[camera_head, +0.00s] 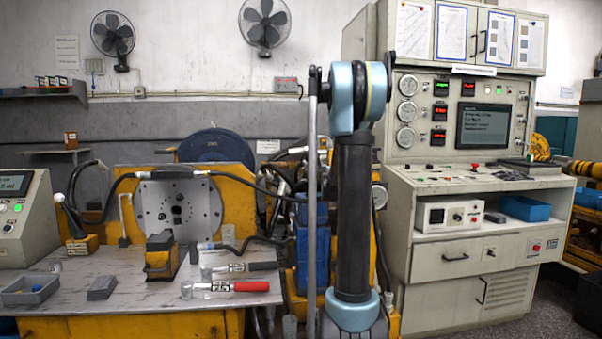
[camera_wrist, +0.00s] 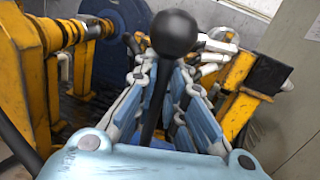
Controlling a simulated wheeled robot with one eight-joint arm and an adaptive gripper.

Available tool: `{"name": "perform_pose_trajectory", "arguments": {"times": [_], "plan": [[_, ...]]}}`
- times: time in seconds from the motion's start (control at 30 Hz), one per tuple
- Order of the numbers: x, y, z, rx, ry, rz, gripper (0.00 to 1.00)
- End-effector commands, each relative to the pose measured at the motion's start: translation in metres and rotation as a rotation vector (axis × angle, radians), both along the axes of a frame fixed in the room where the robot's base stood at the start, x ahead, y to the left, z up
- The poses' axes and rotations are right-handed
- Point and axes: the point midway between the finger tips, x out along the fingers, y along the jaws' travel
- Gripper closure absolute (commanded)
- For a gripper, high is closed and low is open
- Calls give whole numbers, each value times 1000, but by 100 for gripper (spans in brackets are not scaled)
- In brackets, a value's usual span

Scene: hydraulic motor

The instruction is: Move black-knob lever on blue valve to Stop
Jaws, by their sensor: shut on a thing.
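The black knob (camera_wrist: 173,33) stands at the top of its dark lever shaft (camera_wrist: 152,105), in the upper middle of the wrist view. My gripper (camera_wrist: 168,72) has its grey-and-blue fingers on both sides of the shaft, just below the knob, and is shut on the lever. In the head view my own arm hides the gripper, the knob and the lever. A blue body (camera_head: 309,240), perhaps the blue valve, shows only in part behind my arm. No Stop mark can be read in either view.
A workbench (camera_head: 120,265) on the left bears a red-handled tool (camera_head: 250,286), a grey bin (camera_head: 30,290) and hoses. A control cabinet (camera_head: 450,250) stands to the right. Yellow frames (camera_wrist: 28,80) and a pipe fitting (camera_wrist: 268,74) crowd the gripper on both sides.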

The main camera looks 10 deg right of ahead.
Motion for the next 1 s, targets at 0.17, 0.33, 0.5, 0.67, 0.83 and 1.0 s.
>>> {"name": "perform_pose_trajectory", "arguments": {"times": [0.17,0.33,0.5,0.67,0.83,1.0], "plan": [[-1,-11,0,81,1,-1,100],[-1,-11,0,82,0,-1,100],[-1,-11,0,81,1,-1,71],[-1,-10,0,80,1,-1,68],[-1,-10,0,80,1,-1,68],[-10,-12,-1,80,1,-1,68]]}}
